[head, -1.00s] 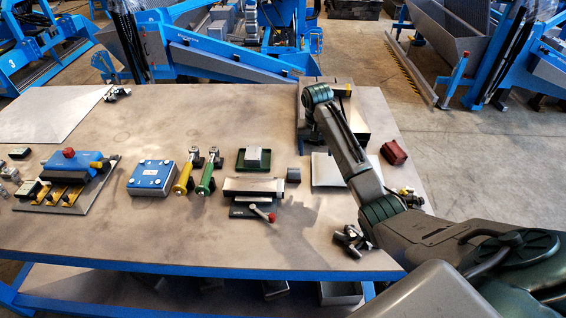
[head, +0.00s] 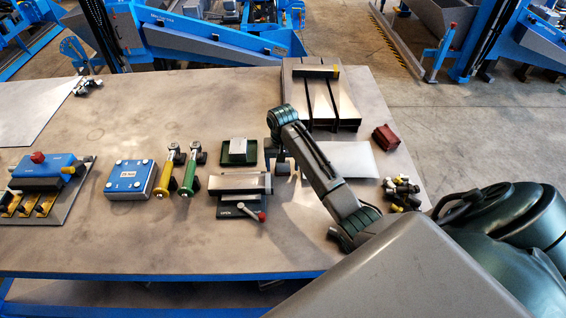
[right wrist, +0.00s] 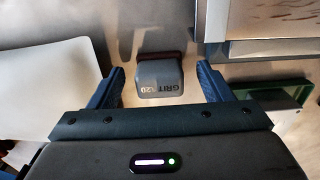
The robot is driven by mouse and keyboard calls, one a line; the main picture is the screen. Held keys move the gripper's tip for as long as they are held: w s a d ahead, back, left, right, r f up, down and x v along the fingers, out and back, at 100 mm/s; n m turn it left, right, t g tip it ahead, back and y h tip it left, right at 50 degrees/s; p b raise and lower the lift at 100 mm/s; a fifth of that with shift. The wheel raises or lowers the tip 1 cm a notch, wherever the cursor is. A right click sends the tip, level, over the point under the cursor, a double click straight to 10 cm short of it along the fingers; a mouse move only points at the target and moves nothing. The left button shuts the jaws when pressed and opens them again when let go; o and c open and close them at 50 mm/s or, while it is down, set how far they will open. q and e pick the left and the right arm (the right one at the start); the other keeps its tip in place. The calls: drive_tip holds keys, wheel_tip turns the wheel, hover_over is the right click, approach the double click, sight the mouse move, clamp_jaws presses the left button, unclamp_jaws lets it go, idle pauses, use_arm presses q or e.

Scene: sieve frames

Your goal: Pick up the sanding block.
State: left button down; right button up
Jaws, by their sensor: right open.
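The sanding block is a small grey block marked "GRIT 120" with a dark reddish-brown strip along one edge (right wrist: 160,80). In the head view the sanding block (head: 283,168) sits on the table between the vise-like tool and the pale sheet, partly covered by my right gripper. My right gripper (head: 281,152) points down over it. In the right wrist view the gripper (right wrist: 160,88) is open, one blue finger on each side of the block, with gaps on both sides. Whether the fingertips reach down beside it is hard to tell. My left gripper is not in view.
A green tray (head: 226,160) with a metal block and a vise-like tool (head: 240,186) stand close on the left. A pale sheet (head: 345,160) lies to the right. Dark slotted metal frames (head: 300,100) stand behind. A red block (head: 385,138) is farther right.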

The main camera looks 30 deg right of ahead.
drive_tip(key=shift+s+d+f, duration=0.1)
drive_tip(key=shift+d+f, duration=0.1)
drive_tip(key=shift+f, duration=0.3)
drive_tip(key=shift+w+d+f, duration=0.2)
drive_tip(key=shift+w+f, duration=0.2)
drive_tip(key=shift+a, duration=0.15)
drive_tip(key=shift+s+a+r, duration=0.2)
drive_tip(key=shift+a+r, duration=0.05)
drive_tip(key=shift+r, duration=0.05)
drive_tip(key=c, duration=1)
drive_tip(key=shift+d, duration=0.2)
drive_tip(key=shift+c, duration=0.5)
